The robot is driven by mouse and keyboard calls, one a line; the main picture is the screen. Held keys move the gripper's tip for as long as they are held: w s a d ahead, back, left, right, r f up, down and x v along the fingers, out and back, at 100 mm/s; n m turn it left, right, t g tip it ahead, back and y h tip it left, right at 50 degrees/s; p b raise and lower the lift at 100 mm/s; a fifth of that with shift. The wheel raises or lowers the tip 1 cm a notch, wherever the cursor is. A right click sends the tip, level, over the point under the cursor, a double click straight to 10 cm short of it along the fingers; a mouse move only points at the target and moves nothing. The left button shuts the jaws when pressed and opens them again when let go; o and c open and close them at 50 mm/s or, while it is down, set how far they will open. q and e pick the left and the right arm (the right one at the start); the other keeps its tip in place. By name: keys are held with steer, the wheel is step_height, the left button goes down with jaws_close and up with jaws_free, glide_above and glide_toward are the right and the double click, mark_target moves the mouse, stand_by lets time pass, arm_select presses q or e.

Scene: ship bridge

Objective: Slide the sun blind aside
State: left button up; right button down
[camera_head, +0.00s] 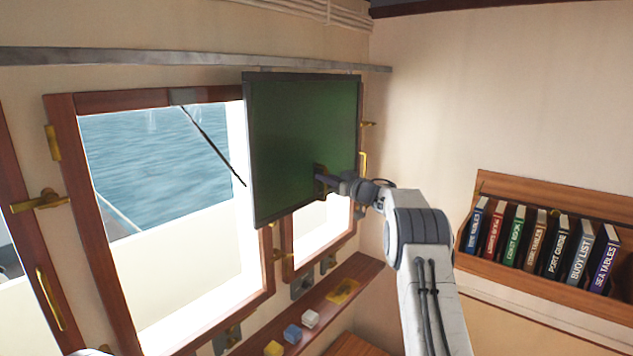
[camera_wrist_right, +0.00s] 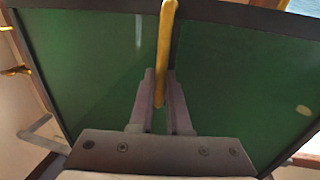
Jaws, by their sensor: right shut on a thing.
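The sun blind (camera_head: 300,140) is a dark green panel in a dark frame. It hangs under the long grey rail (camera_head: 200,60) and covers the upper part of the small right-hand window. My right gripper (camera_head: 322,181) is at the blind's lower right part. In the right wrist view, the gripper (camera_wrist_right: 161,100) is shut on a yellow vertical handle (camera_wrist_right: 165,45) in front of the green panel (camera_wrist_right: 235,75). The handle's lower end is hidden between the fingers. My left gripper is not in view.
A large wood-framed window (camera_head: 160,160) with a wiper (camera_head: 212,143) is left of the blind. A wooden sill (camera_head: 320,305) with small coloured blocks (camera_head: 292,333) runs below. A bookshelf (camera_head: 550,195) with several books is on the right wall. Brass latches (camera_head: 40,201) stick out at far left.

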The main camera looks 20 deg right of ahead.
steer(key=shift+w+d+r, duration=0.1)
steer(key=shift+w+d, duration=0.4)
steer(key=shift+d, duration=0.3)
steer(key=shift+w+d, duration=0.5)
steer(key=shift+d, duration=0.3)
steer(key=c, duration=0.9)
jaws_free()
steer(key=shift+d, duration=0.1)
steer(key=shift+b+v, duration=4.3)
steer(key=shift+v, duration=0.95)
